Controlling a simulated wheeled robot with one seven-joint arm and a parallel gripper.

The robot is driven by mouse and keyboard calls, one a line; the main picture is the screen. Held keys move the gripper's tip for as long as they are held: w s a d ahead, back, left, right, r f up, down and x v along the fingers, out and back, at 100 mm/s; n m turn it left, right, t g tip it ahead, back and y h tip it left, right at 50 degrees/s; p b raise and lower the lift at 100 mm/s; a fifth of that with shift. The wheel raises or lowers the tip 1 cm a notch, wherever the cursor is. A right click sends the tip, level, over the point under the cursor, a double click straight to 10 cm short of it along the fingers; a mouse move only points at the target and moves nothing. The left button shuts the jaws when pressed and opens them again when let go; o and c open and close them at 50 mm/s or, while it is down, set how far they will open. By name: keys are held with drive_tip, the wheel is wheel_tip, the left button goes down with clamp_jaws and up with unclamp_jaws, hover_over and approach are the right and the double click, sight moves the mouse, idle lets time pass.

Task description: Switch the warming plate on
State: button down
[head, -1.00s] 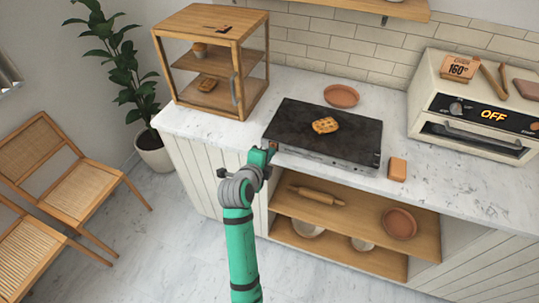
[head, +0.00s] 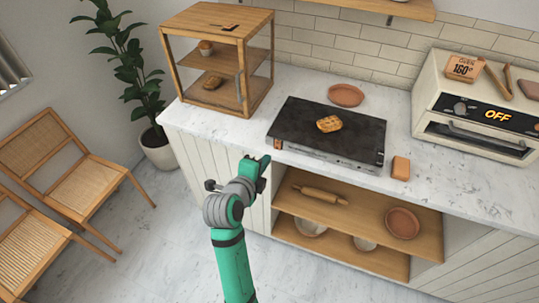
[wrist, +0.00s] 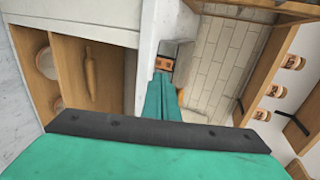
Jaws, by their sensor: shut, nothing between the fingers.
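The warming plate (head: 352,127) is a flat black slab on the marble counter, with a waffle-like pastry (head: 329,124) on top. A small orange panel (head: 278,145) sits at the left end of its front face; I cannot read it. An orange panel also shows in the wrist view (wrist: 164,63), just beyond my fingertips. My gripper (head: 262,161) is shut and empty. In the head view it is below and left of the plate's front left corner, apart from the panel. In the wrist view my green fingers (wrist: 162,80) point toward the panel.
A toaster oven (head: 478,128) reading OFF stands at the right. A wooden display case (head: 242,28) stands left on the counter. A terracotta plate (head: 346,95) lies behind the warming plate, and an orange-brown block (head: 401,167) to its right. Open shelves (head: 345,222) are below.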

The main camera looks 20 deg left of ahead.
sight(277, 148)
drive_tip(key=shift+v, duration=2.75)
drive_tip(key=shift+f, duration=0.1)
drive_tip(key=shift+s+f, duration=0.2)
drive_tip(key=shift+f, duration=0.4)
drive_tip(key=x, duration=0.9)
drive_tip(key=r+x, duration=0.1)
drive_tip(key=x, duration=0.3)
drive_tip(key=shift+w+d+f, duration=0.1)
drive_tip(key=shift+w+f, duration=0.05)
drive_tip(key=shift+w, duration=0.45)
